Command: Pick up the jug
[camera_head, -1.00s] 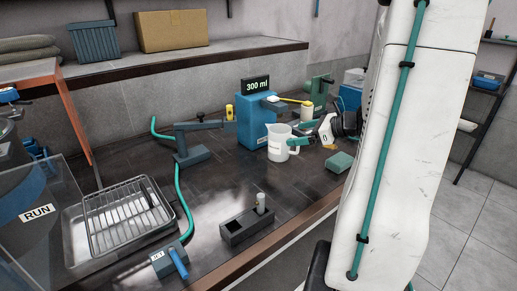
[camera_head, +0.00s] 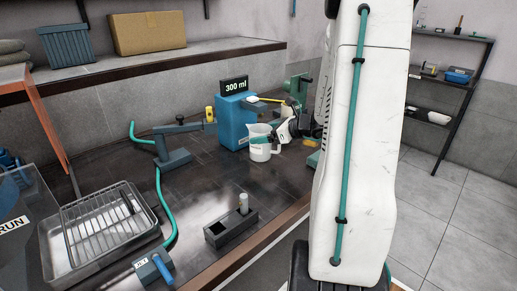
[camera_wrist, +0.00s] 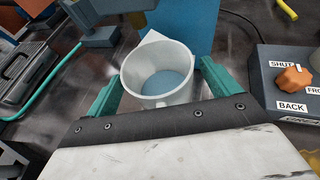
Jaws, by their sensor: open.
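The jug (camera_head: 261,151) is whitish, with an open top, and stands upright on the dark bench in front of a blue box with a "300 ml" display. In the wrist view the jug (camera_wrist: 160,75) is seen from above, with a bluish inside; I cannot tell whether that is liquid or its floor. My gripper (camera_wrist: 160,68) is open, with one teal finger on each side of the jug. The fingers look apart from its wall. In the head view my arm and wrist cover the area right of the jug.
The blue box (camera_head: 232,118) stands right behind the jug. A control box with an orange knob (camera_wrist: 295,78) is close on the right in the wrist view. A clamp stand (camera_head: 173,157), a wire-rack tray (camera_head: 65,262) and a dark slotted block (camera_head: 220,235) are on the bench.

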